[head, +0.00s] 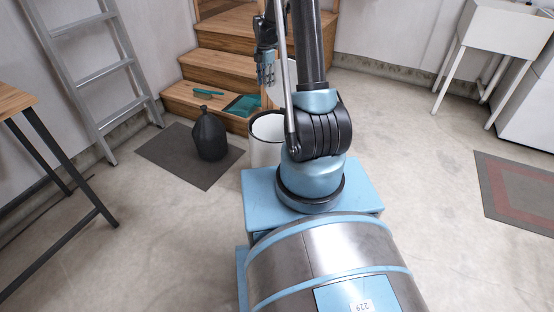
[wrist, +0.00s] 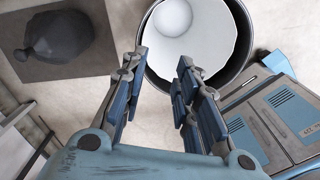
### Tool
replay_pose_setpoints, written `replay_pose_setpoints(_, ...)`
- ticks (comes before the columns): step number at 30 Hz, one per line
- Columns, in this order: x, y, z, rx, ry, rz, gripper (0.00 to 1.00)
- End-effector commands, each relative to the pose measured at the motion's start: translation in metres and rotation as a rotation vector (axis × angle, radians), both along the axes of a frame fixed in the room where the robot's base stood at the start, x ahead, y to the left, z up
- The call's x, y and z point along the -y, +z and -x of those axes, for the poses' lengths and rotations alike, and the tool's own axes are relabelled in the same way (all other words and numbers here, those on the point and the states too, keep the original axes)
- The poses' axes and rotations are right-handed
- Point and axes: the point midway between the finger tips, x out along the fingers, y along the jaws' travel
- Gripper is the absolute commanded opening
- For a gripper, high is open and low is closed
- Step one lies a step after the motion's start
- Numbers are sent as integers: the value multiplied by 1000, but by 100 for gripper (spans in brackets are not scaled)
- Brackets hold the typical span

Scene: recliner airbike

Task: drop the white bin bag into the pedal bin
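The pedal bin (head: 266,151) stands on the floor before the wooden steps, white with a dark rim and partly hidden by my arm. In the wrist view its dark rim (wrist: 245,47) and pale inside show from above. A smooth white rounded thing (wrist: 172,17), which looks like the white bin bag, is within the bin's opening; how deep it sits I cannot tell. My gripper (wrist: 163,62) is open, its two fingers apart with nothing between them, near the bin's lower rim in that view. In the head view my gripper (head: 265,82) points down above the bin.
A dark tied bag (head: 209,136) stands on a grey mat (head: 165,150), left of the bin. A teal dustpan (head: 243,106) and brush (head: 207,93) lie on the lowest step (head: 180,97). A ladder (head: 103,72) leans at left.

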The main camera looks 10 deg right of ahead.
Motion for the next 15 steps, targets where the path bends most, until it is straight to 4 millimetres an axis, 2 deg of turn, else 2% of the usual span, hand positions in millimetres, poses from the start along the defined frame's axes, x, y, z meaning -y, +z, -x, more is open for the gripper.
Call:
replay_pose_setpoints(9,0,55,0,0,0,0,28)
replay_pose_setpoints(15,0,76,-1,-1,0,1,28)
